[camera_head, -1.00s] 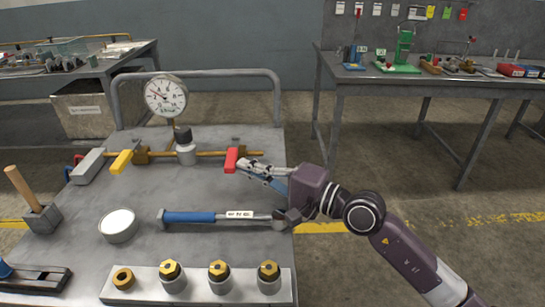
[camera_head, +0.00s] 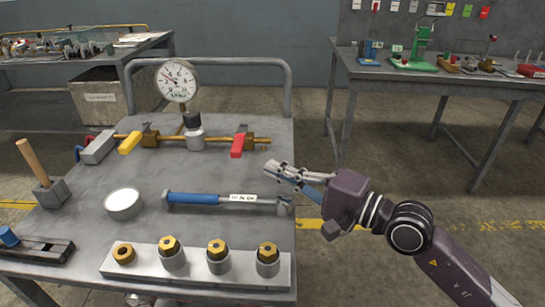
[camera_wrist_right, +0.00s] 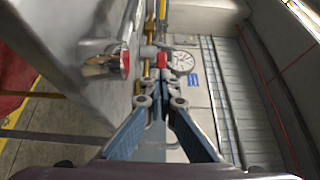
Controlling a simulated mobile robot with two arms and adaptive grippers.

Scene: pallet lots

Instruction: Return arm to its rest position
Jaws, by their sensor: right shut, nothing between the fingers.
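My right gripper (camera_head: 273,170) is shut and empty. In the head view it is off the right edge of the grey cart (camera_head: 85,220), apart from the red valve handle (camera_head: 238,145). In the right wrist view its closed fingers (camera_wrist_right: 157,90) point toward the red handle (camera_wrist_right: 162,62) and the pressure gauge (camera_wrist_right: 183,61). The right arm (camera_head: 409,228) reaches in from the lower right. My left gripper is in neither view.
The cart carries a gauge (camera_head: 177,82), a yellow handle (camera_head: 129,143), a blue-handled torque wrench (camera_head: 195,198), a hammer (camera_head: 50,190), a round tin (camera_head: 123,203) and a nut block (camera_head: 195,267). A workbench (camera_head: 400,78) stands behind right. Floor between is clear.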

